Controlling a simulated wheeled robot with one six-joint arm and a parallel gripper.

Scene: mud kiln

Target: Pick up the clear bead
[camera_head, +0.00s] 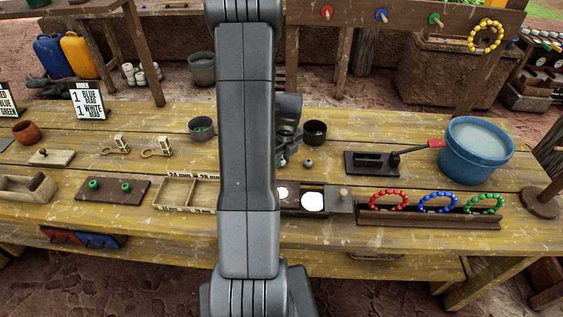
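My gripper (289,133) is low over the middle of the wooden table, mostly hidden behind my own arm. Its fingertips cannot be made out, so I cannot tell whether it is open or shut. A small grey round bead (308,163) lies on the table just right of the gripper. A small pale greenish thing (283,161) shows at the arm's edge below the gripper. I cannot tell for sure whether either one is the clear bead.
A dark cup (314,132) stands close right of my gripper, and a grey cup (201,128) stands left of the arm. In front are a sorting tray (175,193) and a bracelet rack (430,217). A blue bucket (470,165) stands at right.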

